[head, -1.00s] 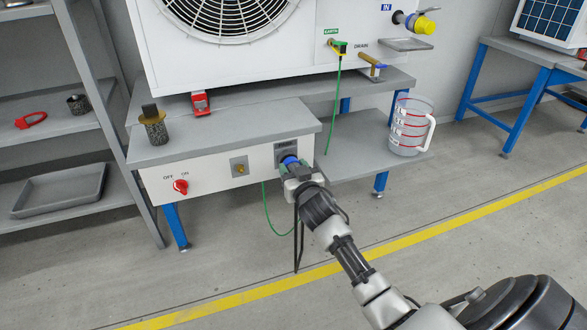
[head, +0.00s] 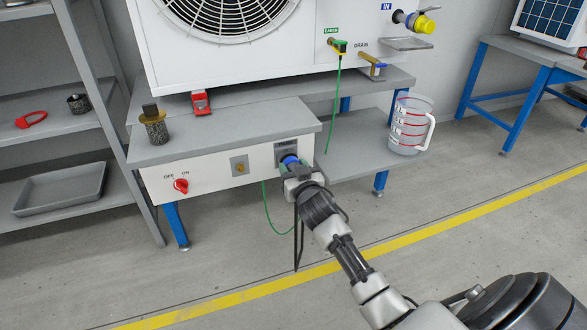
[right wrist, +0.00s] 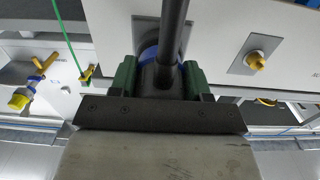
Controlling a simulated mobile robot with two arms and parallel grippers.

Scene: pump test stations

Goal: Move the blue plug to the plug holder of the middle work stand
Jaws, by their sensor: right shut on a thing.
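The blue plug (head: 290,161) is at the socket on the right end of the white front panel (head: 215,178) of the nearest work stand. Its black cable hangs down toward the floor. My right gripper (head: 298,172) is shut on the plug. In the right wrist view, the green fingers sit on both sides of the plug (right wrist: 150,56), with the dark cable running across the middle. The gripper hides most of the plug, so I cannot tell how deep it sits in the socket. My left gripper is not in view. No plug holder can be made out.
The panel has a red OFF/ON switch (head: 181,186) and a brass fitting (head: 240,166). A measuring jug (head: 409,126) stands on the lower shelf to the right. A green wire (head: 337,105) hangs from the earth clamp. Grey shelving (head: 60,127) stands left. The floor in front is open.

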